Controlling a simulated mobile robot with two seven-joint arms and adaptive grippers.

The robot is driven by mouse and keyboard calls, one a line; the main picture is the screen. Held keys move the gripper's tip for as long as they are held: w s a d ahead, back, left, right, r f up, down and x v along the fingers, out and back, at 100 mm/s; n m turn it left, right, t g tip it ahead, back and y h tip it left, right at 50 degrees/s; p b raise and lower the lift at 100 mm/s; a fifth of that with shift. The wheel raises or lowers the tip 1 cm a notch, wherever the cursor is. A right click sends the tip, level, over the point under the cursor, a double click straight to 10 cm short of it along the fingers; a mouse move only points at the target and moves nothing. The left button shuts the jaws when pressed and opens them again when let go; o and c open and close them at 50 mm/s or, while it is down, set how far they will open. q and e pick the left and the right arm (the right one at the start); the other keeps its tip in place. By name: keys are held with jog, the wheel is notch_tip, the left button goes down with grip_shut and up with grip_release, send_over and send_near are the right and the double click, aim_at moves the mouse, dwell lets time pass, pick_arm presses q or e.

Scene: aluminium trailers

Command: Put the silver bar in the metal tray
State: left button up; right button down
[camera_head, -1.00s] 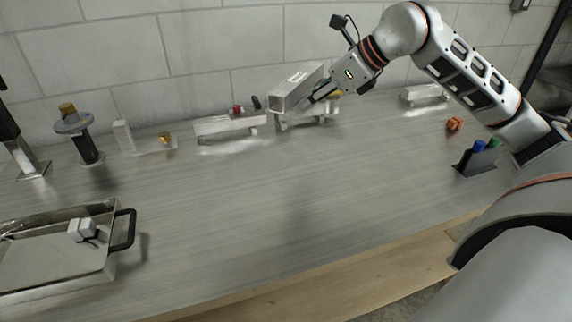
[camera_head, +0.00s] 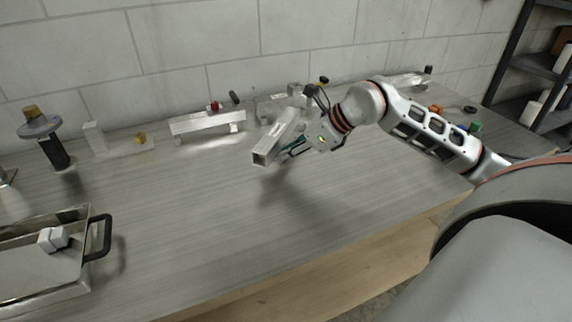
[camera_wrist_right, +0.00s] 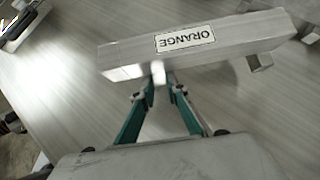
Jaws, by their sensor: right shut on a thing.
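The silver bar (camera_head: 277,137) is a long, square metal bar with open ends, held tilted above the workbench. My right gripper (camera_head: 291,148) is shut on its side. In the right wrist view the bar (camera_wrist_right: 220,37) lies across the fingertips (camera_wrist_right: 160,82), with a label reading ORANGE on it. The metal tray (camera_head: 28,268) is at the front left, with a black handle on its right end, well away from the bar. My left gripper is not in view.
A small white block (camera_head: 53,239) sits in the tray. A second silver piece (camera_head: 205,123) stands along the wall, left of the bar. A dark post with a round top (camera_head: 50,140) stands at the back left. The bench (camera_head: 200,210) between bar and tray is clear.

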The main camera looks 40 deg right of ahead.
aim_at(277, 171)
jog(key=shift+f, duration=1.75)
jog(key=shift+f, duration=0.25)
jog(key=c, duration=2)
grip_release()
